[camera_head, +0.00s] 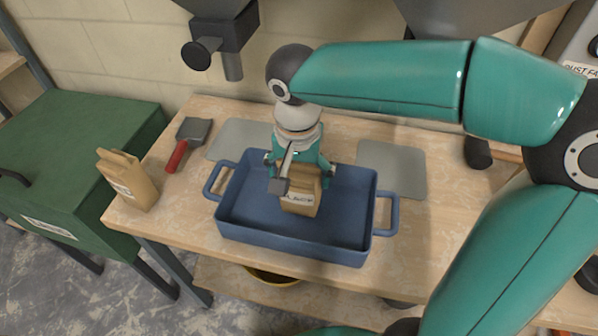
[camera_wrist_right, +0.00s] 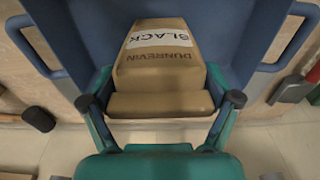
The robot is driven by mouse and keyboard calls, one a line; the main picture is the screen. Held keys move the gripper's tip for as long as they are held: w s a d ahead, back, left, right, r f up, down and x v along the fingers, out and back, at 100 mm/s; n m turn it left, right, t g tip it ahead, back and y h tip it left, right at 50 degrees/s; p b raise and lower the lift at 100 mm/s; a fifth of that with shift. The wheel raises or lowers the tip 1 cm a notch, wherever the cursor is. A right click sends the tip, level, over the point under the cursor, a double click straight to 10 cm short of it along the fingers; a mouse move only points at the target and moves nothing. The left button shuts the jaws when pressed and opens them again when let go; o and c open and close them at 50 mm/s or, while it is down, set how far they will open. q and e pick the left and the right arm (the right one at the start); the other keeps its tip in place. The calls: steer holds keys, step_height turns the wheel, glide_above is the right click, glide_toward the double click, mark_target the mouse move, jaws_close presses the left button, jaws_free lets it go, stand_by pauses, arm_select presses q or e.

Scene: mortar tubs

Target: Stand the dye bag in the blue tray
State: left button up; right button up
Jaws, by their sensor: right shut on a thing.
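The dye bag (camera_head: 299,204) is a tan paper bag with a white label; in the right wrist view the label on the bag (camera_wrist_right: 160,60) reads BLACK. It is upright inside the blue tray (camera_head: 290,247), near its middle. I cannot tell whether its base touches the tray floor. My right gripper (camera_head: 300,172) comes from above and behind and is shut on the bag's upper part, partly hiding it. In the right wrist view its fingers (camera_wrist_right: 160,100) sit on either side of the bag. My left gripper is not in view.
The blue tray stands on a wooden bench (camera_head: 430,240) between grey mats (camera_head: 405,168). Another tan bag (camera_head: 128,180) stands at the bench's left edge, near a red-handled scraper (camera_head: 178,155). A green cabinet (camera_head: 75,135) is at left, a black cylinder (camera_head: 478,152) at right.

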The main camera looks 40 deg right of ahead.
steer(key=shift+w+d+r+g+y, duration=0.2)
steer(key=shift+d+r+g+y, duration=0.1)
steer(key=shift+y, duration=0.1)
steer(key=shift+a+f, duration=0.1)
steer(key=shift+f, duration=0.9)
steer(key=shift+f, duration=0.15)
steer(key=o, duration=1.6)
steer(key=shift+s, duration=0.1)
step_height(320, 180, up, 8)
steer(key=shift+f+p, duration=0.1)
steer(key=shift+p, duration=0.4)
